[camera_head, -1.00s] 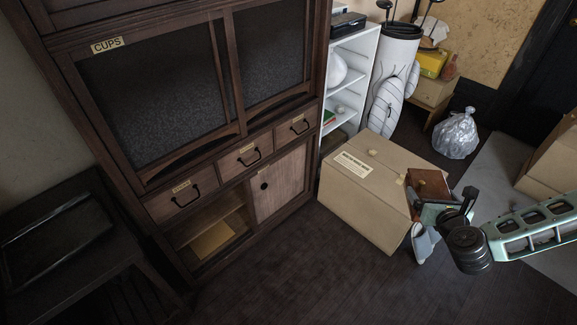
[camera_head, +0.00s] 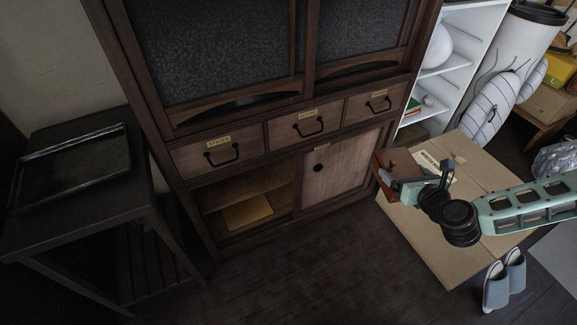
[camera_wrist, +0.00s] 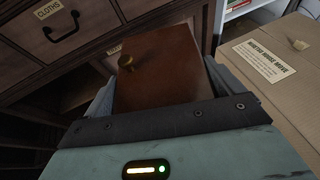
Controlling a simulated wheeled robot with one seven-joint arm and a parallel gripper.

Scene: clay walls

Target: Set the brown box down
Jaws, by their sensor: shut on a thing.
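The brown box (camera_head: 391,166) is a small reddish-brown wooden box with a small knob on one face. My gripper (camera_head: 411,181) is shut on it and holds it in the air in front of the cabinet's sliding door, over the left edge of the big cardboard box. In the wrist view the box (camera_wrist: 165,72) fills the space between the two fingers, with its brass-coloured knob at upper left. My gripper also shows there (camera_wrist: 160,95). The far side of the box is hidden.
The dark cabinet (camera_head: 255,230) has labelled drawers and an open lower compartment holding a yellow-brown flat item (camera_head: 247,211). A black side table (camera_head: 120,195) with a tray (camera_head: 72,165) stands left. A cardboard box (camera_head: 425,245) and grey slippers (camera_head: 504,282) are right. The middle floor is clear.

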